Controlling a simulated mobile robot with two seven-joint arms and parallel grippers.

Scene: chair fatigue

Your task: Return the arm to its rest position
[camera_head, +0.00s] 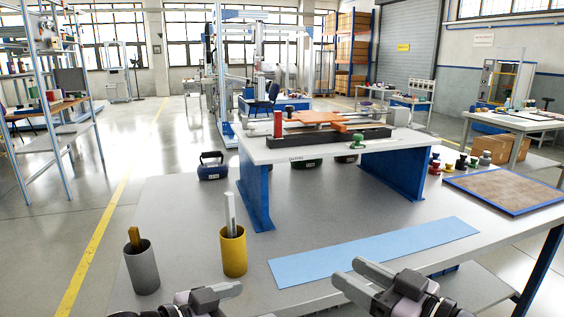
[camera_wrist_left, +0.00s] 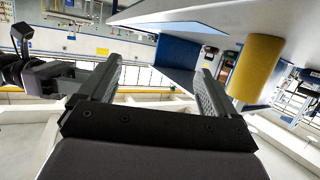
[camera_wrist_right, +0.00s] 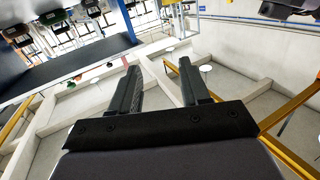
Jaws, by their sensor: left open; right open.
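My right gripper (camera_head: 355,283) is at the bottom of the head view, over the front edge of the table near the blue strip. Its two fingers are apart with nothing between them; the right wrist view shows the same open, empty jaws (camera_wrist_right: 160,90). My left gripper (camera_head: 225,291) shows only partly at the bottom of the head view, in front of the yellow cup. In the left wrist view its fingers (camera_wrist_left: 158,88) are apart and empty. Neither gripper touches an object that I can see.
On the grey table (camera_head: 180,205) stand a grey cup (camera_head: 142,270) and a yellow cup (camera_head: 233,252), each holding an upright piece. A light blue strip (camera_head: 375,252) lies in front of a raised blue-legged stand (camera_head: 395,175). A brown board (camera_head: 508,189) lies at right.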

